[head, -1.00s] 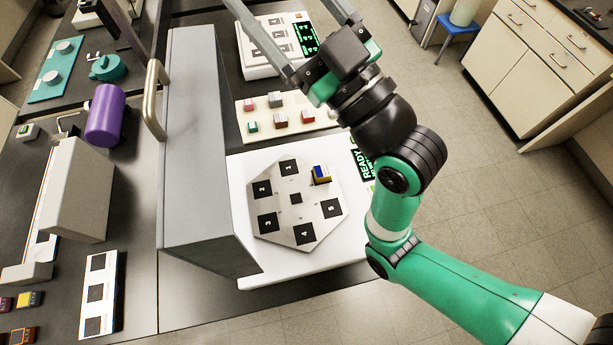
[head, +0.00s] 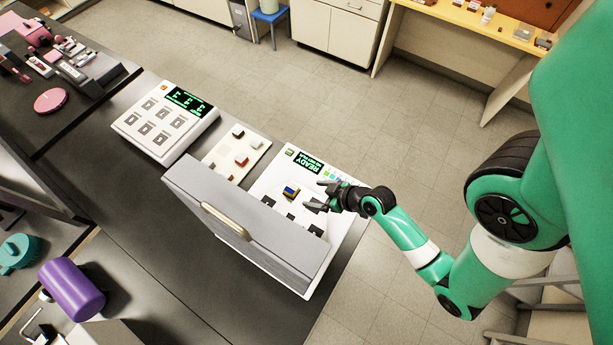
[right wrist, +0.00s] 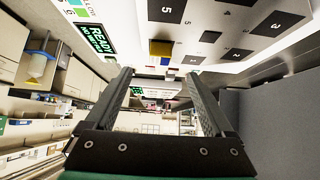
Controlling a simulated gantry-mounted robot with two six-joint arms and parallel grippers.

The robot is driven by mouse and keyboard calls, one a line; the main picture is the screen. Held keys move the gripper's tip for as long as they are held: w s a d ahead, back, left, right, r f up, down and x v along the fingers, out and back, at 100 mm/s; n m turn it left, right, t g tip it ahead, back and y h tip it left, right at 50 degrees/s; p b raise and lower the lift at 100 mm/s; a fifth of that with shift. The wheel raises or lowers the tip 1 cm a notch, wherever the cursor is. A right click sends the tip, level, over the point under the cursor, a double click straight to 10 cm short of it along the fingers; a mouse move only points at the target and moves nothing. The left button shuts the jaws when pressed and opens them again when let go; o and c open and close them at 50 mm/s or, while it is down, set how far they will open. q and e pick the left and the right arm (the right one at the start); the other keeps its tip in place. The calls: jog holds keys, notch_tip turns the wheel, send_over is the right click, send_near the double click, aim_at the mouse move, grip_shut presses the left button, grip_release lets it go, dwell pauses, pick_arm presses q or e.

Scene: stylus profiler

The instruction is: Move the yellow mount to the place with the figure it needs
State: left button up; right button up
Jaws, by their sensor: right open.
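The yellow mount (head: 291,192), with a blue part on it, sits on the numbered plate of the white profiler (head: 268,183), just below the READY screen. In the right wrist view the yellow mount (right wrist: 160,48) stands on the plate near square 5, beyond the fingertips. My right gripper (head: 322,198) is open and empty, just to the right of the mount and apart from it. In the right wrist view its two fingers (right wrist: 158,75) are wide apart. Part of the plate is hidden behind the grey hood (head: 245,225). My left gripper is not in view.
A white console (head: 165,125) with several figure squares and a green display stands at the upper left. A cream tray (head: 215,160) with several small blocks lies between console and profiler. The hood with its handle (head: 226,221) stands close left of the plate. Open floor lies right.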

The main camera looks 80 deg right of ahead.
aim_at(296, 191)
jog(key=b+x, duration=0.1)
jog(key=x, duration=0.9)
jog(key=shift+w+f, duration=0.15)
jog(key=shift+w, duration=0.2)
jog(key=shift+c, duration=0.3)
grip_shut()
